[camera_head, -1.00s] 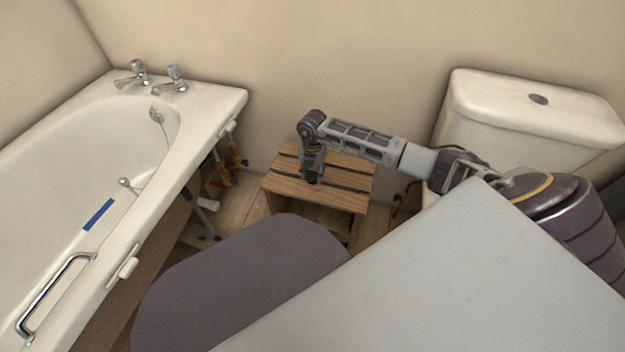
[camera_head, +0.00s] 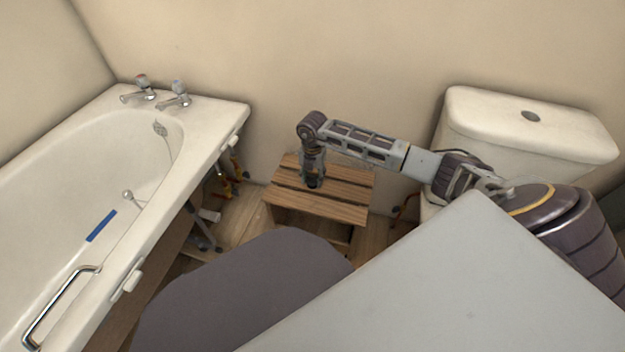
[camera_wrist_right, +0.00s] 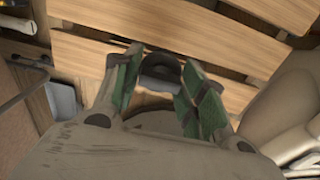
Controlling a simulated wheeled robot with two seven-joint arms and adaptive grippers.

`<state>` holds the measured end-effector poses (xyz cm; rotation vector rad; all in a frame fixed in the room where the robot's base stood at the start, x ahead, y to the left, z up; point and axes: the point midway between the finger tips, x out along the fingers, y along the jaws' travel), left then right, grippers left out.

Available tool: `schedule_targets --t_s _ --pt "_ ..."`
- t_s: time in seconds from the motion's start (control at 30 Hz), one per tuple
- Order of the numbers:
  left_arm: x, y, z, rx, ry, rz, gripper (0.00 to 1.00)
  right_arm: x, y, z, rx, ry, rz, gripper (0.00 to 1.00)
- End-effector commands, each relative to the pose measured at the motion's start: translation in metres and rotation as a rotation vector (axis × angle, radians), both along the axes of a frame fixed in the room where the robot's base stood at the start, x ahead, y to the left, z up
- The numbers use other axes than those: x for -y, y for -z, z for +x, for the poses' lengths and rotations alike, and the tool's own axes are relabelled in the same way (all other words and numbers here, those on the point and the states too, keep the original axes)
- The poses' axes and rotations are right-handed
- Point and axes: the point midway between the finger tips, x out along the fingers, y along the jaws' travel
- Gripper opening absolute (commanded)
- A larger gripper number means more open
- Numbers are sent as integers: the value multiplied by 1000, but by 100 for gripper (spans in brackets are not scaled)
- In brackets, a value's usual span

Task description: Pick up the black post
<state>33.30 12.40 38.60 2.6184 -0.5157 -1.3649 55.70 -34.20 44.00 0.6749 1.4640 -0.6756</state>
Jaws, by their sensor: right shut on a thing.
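The black post (camera_head: 314,183) shows as a small dark piece at the wooden stool's slatted top, mostly hidden by my right gripper. My right gripper (camera_head: 313,174) points down over the stool (camera_head: 340,210) and is shut on the post. In the right wrist view, the dark post (camera_wrist_right: 160,68) lies between the green-padded fingers of the gripper (camera_wrist_right: 163,82), with pale slats behind it. I cannot tell whether the post touches the slats. My left gripper is not in view.
A white bathtub (camera_head: 215,125) with taps and a chrome grab rail stands on the left. A toilet cistern (camera_head: 500,130) stands at the right. Tools and pipes (camera_head: 225,185) lie under the tub's edge. The wall is close behind the stool.

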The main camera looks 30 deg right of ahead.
Motion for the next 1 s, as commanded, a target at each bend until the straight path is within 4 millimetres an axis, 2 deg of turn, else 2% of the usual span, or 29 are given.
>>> schedule_targets --t_s 0.1,0.4,1.0 --pt "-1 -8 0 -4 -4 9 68 0 -19 1 2 -1 -1 17" --pt "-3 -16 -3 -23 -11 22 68 0 -44 0 1 0 0 17" --pt "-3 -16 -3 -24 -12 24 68 0 -48 0 1 0 0 17"
